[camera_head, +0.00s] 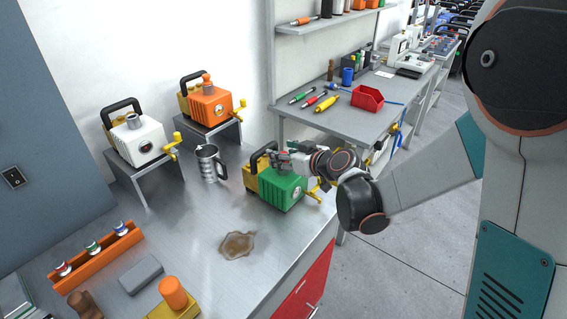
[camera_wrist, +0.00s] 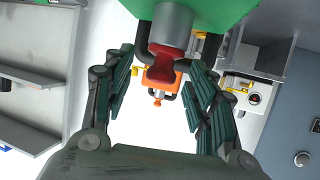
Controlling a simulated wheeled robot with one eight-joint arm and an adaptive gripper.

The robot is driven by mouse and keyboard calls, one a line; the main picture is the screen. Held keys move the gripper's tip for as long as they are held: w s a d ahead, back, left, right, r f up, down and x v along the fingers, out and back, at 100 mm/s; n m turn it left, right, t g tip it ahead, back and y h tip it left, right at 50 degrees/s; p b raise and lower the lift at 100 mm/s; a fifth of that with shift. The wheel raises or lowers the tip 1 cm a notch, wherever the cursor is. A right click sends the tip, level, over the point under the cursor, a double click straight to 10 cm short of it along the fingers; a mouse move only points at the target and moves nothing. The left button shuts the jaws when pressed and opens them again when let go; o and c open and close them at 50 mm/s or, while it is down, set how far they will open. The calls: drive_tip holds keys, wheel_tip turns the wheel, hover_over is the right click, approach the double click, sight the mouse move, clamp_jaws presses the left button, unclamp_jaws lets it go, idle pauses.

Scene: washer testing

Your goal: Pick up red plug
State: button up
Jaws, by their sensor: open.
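The green machine (camera_head: 280,188) stands near the right end of the metal workbench. It also fills the top of the wrist view (camera_wrist: 225,12). The red plug (camera_wrist: 162,68) sits in the machine's grey collar (camera_wrist: 172,22), its flared end pointing toward the wrist camera. In the head view my gripper largely hides the plug. My gripper (camera_head: 284,161) is above the green machine. In the wrist view the open gripper (camera_wrist: 163,90) has one finger on each side of the plug, with a visible gap on both sides.
Orange (camera_head: 210,104) and white (camera_head: 140,140) machines stand on small stands behind. A metal mug (camera_head: 210,163) is left of the green machine. A brown spill (camera_head: 237,244) lies in front. An orange rack (camera_head: 97,257) holds small red-, green- and blue-marked cylinders. A red bin (camera_head: 367,98) is on the far table.

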drive_tip(key=shift+w+a+f, duration=0.2)
drive_tip(key=shift+w+a, duration=0.05)
drive_tip(key=shift+w, duration=0.1)
drive_tip(key=c, duration=1)
drive_tip(key=shift+r, duration=0.2)
